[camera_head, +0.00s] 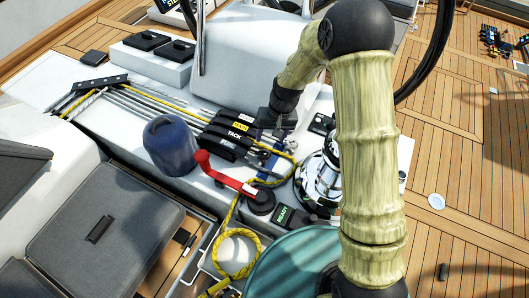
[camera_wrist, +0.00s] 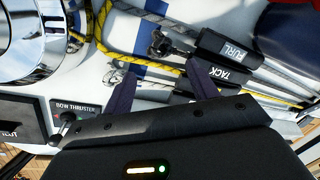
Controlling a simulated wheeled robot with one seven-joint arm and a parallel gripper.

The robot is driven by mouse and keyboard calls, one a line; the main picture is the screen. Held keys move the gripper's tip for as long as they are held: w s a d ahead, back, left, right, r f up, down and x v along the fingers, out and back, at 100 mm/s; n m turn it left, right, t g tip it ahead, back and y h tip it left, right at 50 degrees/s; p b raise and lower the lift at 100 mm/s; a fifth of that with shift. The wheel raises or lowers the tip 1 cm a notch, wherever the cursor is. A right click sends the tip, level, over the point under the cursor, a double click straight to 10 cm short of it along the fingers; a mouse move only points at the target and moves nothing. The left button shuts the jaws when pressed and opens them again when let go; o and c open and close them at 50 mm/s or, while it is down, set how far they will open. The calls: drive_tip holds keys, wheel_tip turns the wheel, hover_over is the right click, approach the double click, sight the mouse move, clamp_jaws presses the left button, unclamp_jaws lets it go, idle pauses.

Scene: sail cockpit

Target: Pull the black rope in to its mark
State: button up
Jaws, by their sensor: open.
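My gripper (camera_head: 275,131) is over the deck top, close to the right end of the black rope clutches. In the wrist view its two dark purple fingers (camera_wrist: 162,86) are apart, with nothing visibly held between them. Clutches marked FURL (camera_wrist: 232,47) and TACK (camera_wrist: 228,75) lie just beyond the fingers. A grey, dark-flecked rope (camera_wrist: 126,79) runs near the left finger. Another grey line (camera_wrist: 140,14) leads to the FURL side. I cannot tell which of these is the black rope. No mark on it is clear.
A chrome winch (camera_head: 318,182) stands right of the clutches. A yellow rope (camera_head: 232,222) hangs over the edge. A BOW THRUSTER panel (camera_wrist: 77,106) is near my gripper.

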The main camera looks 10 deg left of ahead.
sight(265, 153)
drive_tip(key=f, duration=0.3)
drive_tip(key=a+f, duration=0.1)
drive_tip(key=f, duration=0.5)
drive_tip(key=shift+s+a+f+p, duration=0.25)
drive_tip(key=shift+a+p, duration=0.05)
drive_tip(key=shift+a, duration=0.1)
drive_tip(key=shift+s+a+f, duration=0.1)
drive_tip(key=shift+a+f, duration=0.05)
drive_tip(key=shift+f, duration=0.25)
drive_tip(key=shift+c, duration=0.2)
